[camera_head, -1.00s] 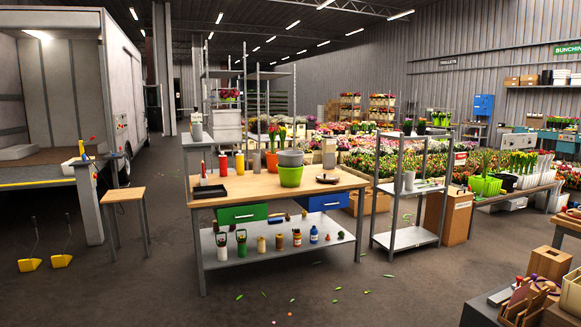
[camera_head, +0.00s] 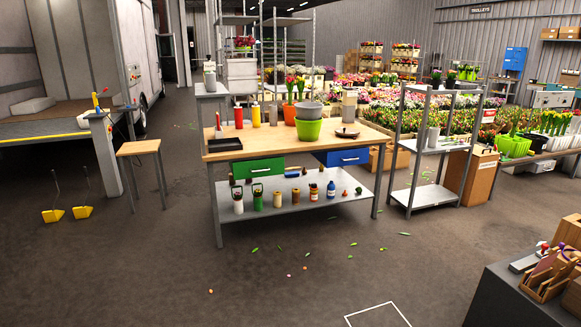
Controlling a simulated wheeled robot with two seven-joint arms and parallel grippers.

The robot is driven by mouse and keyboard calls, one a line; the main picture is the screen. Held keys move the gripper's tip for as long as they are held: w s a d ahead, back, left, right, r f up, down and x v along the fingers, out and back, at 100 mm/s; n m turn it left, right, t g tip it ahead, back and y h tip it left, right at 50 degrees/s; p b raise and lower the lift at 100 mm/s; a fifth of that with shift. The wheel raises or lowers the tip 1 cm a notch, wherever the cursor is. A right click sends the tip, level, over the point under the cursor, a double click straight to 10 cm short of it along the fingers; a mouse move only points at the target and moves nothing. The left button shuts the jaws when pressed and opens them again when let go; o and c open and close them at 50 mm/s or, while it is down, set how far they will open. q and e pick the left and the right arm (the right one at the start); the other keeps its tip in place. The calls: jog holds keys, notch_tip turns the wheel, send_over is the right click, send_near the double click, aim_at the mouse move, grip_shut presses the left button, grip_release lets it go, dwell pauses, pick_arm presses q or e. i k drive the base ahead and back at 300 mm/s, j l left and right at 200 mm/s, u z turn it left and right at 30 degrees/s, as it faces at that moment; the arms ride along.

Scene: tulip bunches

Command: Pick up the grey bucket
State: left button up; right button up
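The grey bucket (camera_head: 309,110) stands on the wooden worktable (camera_head: 260,143), toward the right half of its top. A bright green pot (camera_head: 308,130) is directly in front of it and hides its lower part. An orange pot with red tulips (camera_head: 289,113) is just to its left, and a grey cylinder (camera_head: 349,106) is to its right. Neither of my grippers shows in the head view.
A black tray (camera_head: 223,145) and red and yellow bottles are on the tabletop's left. A wooden stool (camera_head: 139,148) stands left and a metal shelf rack (camera_head: 421,150) right. A dark bench (camera_head: 505,290) fills the lower right. The floor in front is mostly clear.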

aim_at(307, 111)
jog(key=i, duration=2.3)
